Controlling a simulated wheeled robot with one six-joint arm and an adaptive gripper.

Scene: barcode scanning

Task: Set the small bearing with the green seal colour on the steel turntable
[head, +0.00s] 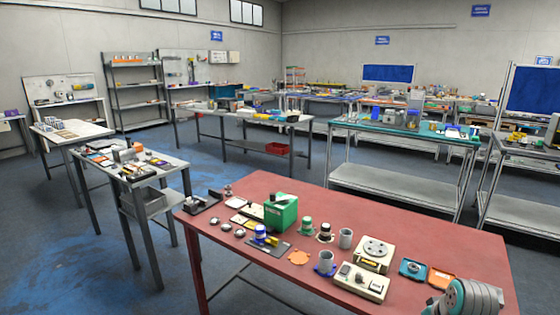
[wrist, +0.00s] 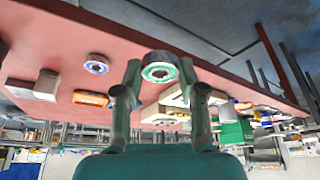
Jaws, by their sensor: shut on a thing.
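A small bearing with a green seal ring (wrist: 159,72) is held between the fingertips of my gripper (wrist: 160,76) in the wrist view. The fingers touch it on both sides, and its ring face is toward the camera. The steel turntable (head: 375,247) is a round disc with holes on a beige box, on the red table in the head view. Nothing lies on the disc. The held bearing cannot be made out in the head view; only part of my arm shows at the lower right.
A blue-sealed bearing (wrist: 97,64) sits on the red table in the wrist view. Around the turntable stand a beige device (head: 361,283), a grey cup (head: 346,238), a teal tray (head: 411,268) and an orange tray (head: 442,277). A green box (head: 281,212) stands farther left.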

